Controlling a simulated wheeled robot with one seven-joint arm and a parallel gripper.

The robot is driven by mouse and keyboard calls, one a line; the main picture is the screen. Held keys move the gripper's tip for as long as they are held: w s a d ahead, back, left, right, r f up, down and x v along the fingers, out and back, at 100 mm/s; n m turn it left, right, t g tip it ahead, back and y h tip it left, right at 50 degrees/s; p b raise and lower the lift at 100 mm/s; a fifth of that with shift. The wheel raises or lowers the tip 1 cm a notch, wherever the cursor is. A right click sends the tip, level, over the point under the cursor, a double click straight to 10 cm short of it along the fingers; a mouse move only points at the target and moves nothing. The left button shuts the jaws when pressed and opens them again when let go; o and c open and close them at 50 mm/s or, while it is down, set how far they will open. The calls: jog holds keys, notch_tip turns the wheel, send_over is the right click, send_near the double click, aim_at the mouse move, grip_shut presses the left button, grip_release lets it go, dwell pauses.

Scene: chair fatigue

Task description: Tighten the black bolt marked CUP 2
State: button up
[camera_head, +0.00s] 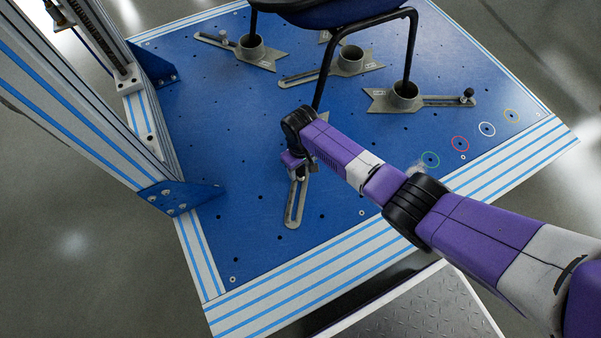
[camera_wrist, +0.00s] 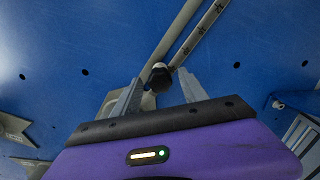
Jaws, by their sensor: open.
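A black bolt (camera_wrist: 160,77) shows in the wrist view, at the slotted grey bracket (camera_wrist: 190,42). My gripper (camera_wrist: 158,84) is open, with one finger on each side of the bolt; I cannot tell whether either touches it. Another black bolt (camera_head: 467,95) stands on the right bracket (camera_head: 435,101). I cannot read a CUP 2 mark in either view.
A chair with a blue seat (camera_head: 345,12) and black legs stands in cups, including the right cup (camera_head: 405,92) and middle cup (camera_head: 350,60). An aluminium frame (camera_head: 75,100) rises at left.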

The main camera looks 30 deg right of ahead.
grip_shut()
jog(key=shift+r+m+p, duration=0.1)
jog(key=shift+m+p, duration=0.3)
jog(key=shift+m, duration=1.6)
jog(key=m, duration=0.3)
jog(key=shift+p, duration=0.4)
jog(key=shift+m, duration=0.5)
jog(key=m, duration=0.4)
